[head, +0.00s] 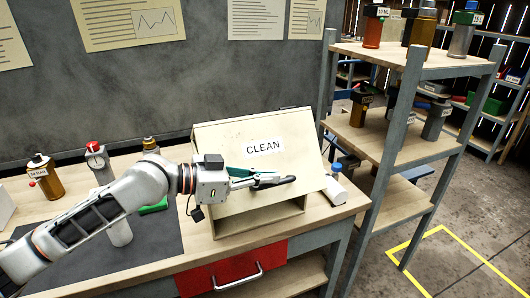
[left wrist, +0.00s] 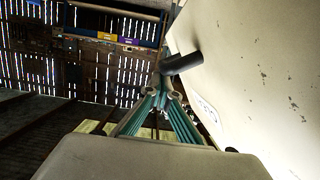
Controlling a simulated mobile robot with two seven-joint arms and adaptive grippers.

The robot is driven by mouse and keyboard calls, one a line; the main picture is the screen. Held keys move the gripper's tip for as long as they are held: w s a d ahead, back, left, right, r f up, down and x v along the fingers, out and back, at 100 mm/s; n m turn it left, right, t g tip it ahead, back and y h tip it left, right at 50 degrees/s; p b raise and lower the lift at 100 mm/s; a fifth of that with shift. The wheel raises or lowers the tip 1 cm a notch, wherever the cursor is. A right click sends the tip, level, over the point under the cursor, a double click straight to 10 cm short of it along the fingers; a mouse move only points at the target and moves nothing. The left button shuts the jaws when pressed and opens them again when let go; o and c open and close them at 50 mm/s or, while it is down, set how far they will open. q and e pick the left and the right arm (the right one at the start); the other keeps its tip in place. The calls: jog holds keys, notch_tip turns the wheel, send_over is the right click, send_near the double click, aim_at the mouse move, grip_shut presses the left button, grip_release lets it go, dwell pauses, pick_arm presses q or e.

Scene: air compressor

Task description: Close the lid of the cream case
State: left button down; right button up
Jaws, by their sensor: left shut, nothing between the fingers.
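The cream case (head: 268,222) stands on the workbench, its front open below the lid. Its lid (head: 222,135), labelled CLEAN, is raised and leans back at a slant. My left gripper (head: 286,180) is shut and empty in front of the lid's lower part, above the case's opening. In the left wrist view the teal fingers (left wrist: 172,88) come together at a dark tip, and the pale lid (left wrist: 265,70) fills the right side, close to the fingers. I cannot tell whether the tip touches the lid. My right gripper is not in view.
A white bottle (head: 335,188) stands right of the case. Several bottles, such as the amber one (head: 48,182), stand at the left of the bench. A grey shelf unit (head: 400,110) stands close on the right. A red drawer (head: 230,272) is below the case.

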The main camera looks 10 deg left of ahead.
pick_arm(q)
notch_tip(320, 180, down, 20)
jog(key=w+a+m+t+y+b, duration=0.1)
jog(key=w+a+m+t+b, duration=0.1)
jog(key=m+b, duration=0.3)
jog(key=b, duration=0.4)
jog(key=shift+w+r, duration=0.25)
jog(key=shift+w, duration=0.15)
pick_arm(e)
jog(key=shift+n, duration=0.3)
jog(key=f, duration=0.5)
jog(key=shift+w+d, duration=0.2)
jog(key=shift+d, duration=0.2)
